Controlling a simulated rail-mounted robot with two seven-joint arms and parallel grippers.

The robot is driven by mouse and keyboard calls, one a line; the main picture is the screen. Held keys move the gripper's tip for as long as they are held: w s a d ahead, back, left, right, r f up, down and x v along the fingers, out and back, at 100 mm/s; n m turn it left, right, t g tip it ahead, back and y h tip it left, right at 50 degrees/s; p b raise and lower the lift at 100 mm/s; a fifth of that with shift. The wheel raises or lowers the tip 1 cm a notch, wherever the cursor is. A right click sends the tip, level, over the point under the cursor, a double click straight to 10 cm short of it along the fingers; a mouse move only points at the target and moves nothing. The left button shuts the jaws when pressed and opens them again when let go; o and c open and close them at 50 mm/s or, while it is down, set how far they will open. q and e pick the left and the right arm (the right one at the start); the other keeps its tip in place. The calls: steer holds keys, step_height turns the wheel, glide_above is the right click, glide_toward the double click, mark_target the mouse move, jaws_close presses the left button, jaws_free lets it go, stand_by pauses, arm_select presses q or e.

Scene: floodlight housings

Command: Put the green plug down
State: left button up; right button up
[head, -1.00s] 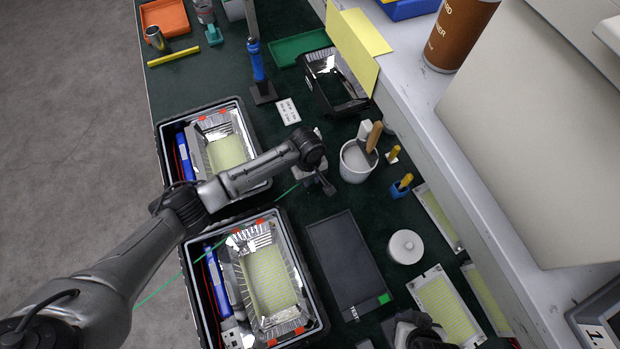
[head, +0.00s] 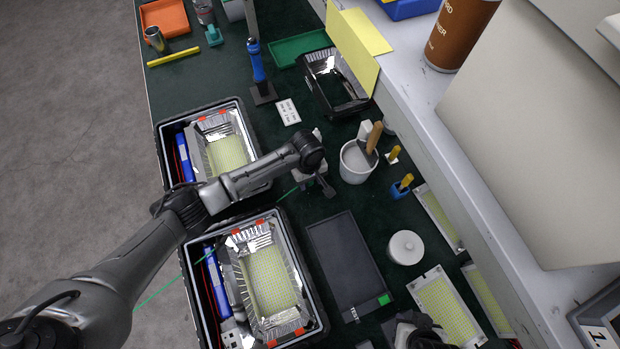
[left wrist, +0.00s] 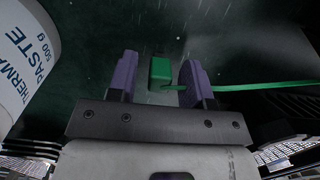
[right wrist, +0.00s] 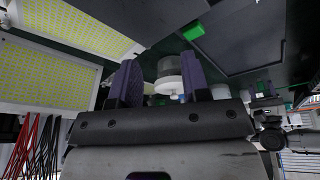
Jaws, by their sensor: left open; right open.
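The green plug (left wrist: 160,71) shows in the left wrist view as a small block over the dark green bench mat, with its thin green wire (left wrist: 240,87) running off to the right. My left gripper (left wrist: 158,82) is open, with a purple finger on either side of the plug and a gap to each. In the head view my left gripper (head: 318,178) points down beside the upper housing box, and the plug is hidden there. The wire crosses between the two boxes to the floor side. My right gripper (right wrist: 168,80) is open and empty.
The white thermal paste tub (head: 354,163) stands close to my left gripper. Two black boxes with floodlight housings (head: 317,290) lie left of a dark tray (head: 343,262). A white round-lidded jar (head: 405,248) and LED panels (head: 446,308) are near my right gripper (head: 418,333).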

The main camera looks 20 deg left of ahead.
step_height(320, 180, up, 2)
steer(key=shift+r+p, duration=0.2)
steer(key=shift+p, duration=1)
arm_select(q)
step_height(320, 180, up, 12)
steer(key=w, duration=0.1)
steer(key=shift+a+r, duration=0.15)
steer(key=shift+a, duration=0.3)
arm_select(e)
steer(key=shift+o, duration=0.8)
steer(key=shift+a+r, duration=0.1)
arm_select(q)
steer(key=shift+w, duration=0.1)
